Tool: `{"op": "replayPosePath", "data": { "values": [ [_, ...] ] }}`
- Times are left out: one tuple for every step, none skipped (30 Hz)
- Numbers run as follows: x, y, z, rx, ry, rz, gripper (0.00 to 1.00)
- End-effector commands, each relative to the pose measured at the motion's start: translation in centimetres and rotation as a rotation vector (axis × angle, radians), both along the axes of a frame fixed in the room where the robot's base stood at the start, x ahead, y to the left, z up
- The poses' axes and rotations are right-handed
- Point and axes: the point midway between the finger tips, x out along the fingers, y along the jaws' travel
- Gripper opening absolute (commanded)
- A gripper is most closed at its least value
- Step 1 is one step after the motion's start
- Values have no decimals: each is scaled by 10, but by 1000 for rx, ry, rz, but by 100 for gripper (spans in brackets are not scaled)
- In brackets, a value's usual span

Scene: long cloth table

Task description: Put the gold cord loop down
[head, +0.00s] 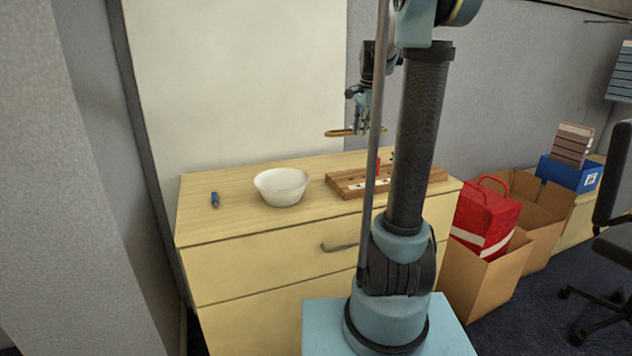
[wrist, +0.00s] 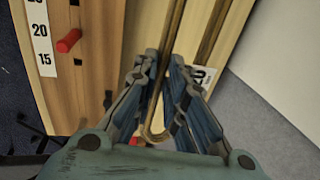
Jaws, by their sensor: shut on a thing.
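The gold cord loop (head: 341,133) is held in the air above the back of the wooden cabinet top, near the wall. My gripper (head: 361,128) is shut on it, pointing down. In the wrist view the loop (wrist: 172,40) runs between the two fingers of my gripper (wrist: 164,65), and its near bend shows close to the palm. A wooden board (head: 345,188) with number labels lies on the cabinet top below. A red peg (head: 378,166) stands on it, and a red peg (wrist: 69,40) shows in the wrist view. My arm hides part of the board.
A white bowl (head: 281,187) stands left of the board, and a small blue object (head: 214,200) lies farther left. The cabinet top (head: 235,178) is bare around them. Cardboard boxes, one holding a red bag (head: 484,215), stand on the right, with a chair beyond.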

Motion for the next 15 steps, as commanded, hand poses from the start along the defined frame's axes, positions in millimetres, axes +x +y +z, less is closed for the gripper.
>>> {"op": "replayPosePath", "data": {
  "values": [
    [14, 3, -7, 0, 0, 4, 0],
    [20, 4, -11, 0, -1, 5, 0],
    [29, 6, -16, 0, -1, 7, 0],
    [34, 8, -20, 1, -1, 8, 0],
    [40, 9, -23, 0, -1, 9, 0],
    [46, 11, -27, 0, -1, 11, 0],
    [50, 12, -30, 0, -1, 12, 0],
    [54, 13, -33, 1, -2, 13, 0],
    [58, 14, -36, 1, -2, 14, 0],
    [60, 15, -38, 1, -2, 14, 0],
    [63, 15, -39, 1, -2, 15, 0],
    [65, 16, -41, 1, -2, 15, 0],
    [66, 16, -43, 1, -2, 15, 0],
    [66, 16, -45, 1, -2, 15, 0],
    [67, 17, -50, 1, -2, 15, 0]
  ]
}}
